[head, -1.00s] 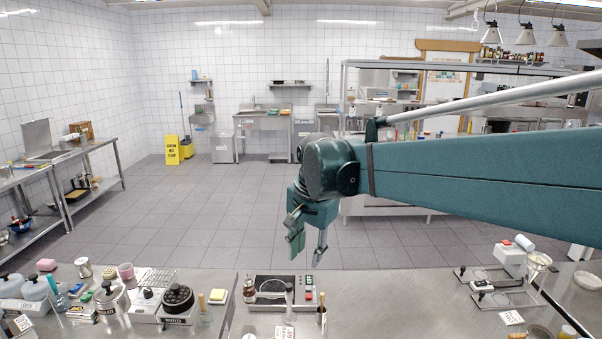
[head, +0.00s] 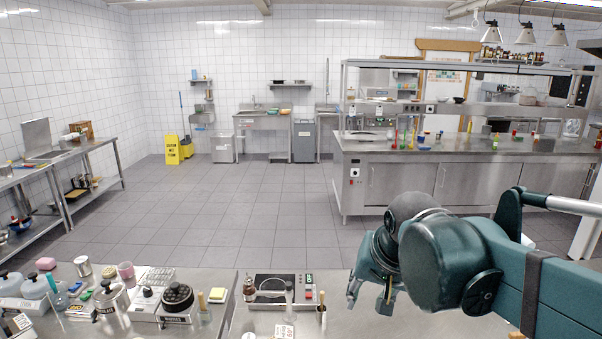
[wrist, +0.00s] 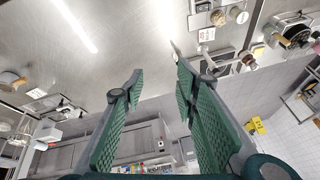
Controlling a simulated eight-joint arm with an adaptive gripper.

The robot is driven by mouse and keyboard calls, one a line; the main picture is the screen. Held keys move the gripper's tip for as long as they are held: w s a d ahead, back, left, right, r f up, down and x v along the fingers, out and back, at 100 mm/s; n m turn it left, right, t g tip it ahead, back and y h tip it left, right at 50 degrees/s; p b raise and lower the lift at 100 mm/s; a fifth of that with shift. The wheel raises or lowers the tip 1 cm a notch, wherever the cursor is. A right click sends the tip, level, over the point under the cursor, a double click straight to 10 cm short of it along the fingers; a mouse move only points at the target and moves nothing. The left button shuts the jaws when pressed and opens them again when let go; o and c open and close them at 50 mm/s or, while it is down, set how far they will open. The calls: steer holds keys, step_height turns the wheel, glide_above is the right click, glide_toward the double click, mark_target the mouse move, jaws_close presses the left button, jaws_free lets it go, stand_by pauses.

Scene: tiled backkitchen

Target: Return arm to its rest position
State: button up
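My gripper (head: 370,298) is at the lower right of the head view, at the end of my teal arm, with its fingers hanging downward. In the wrist view my gripper (wrist: 158,68) shows two green ridged fingers spread apart with nothing between them. It is open and empty. It appears over or near the front steel counter (head: 390,318), and I cannot tell its exact height above it. My arm hides the right part of that counter in the head view.
A hot plate (head: 285,291) stands on the front counter left of my gripper. A black round device (head: 178,297) and several jars and pots fill the counter's left end. A steel island (head: 400,180) stands behind my arm. The tiled floor (head: 220,215) in the middle is clear.

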steer(key=s+d+f+n+t, duration=0.1)
steer(key=s+d+f, duration=0.2)
steer(key=s+f, duration=0.1)
steer(key=s+d+f+n+t, duration=0.1)
steer(key=s+d+f+n, duration=0.1)
steer(key=s, duration=0.5)
steer(key=shift+d+f+h, duration=0.3)
steer(key=shift+d+f, duration=0.55)
steer(key=shift+d, duration=0.2)
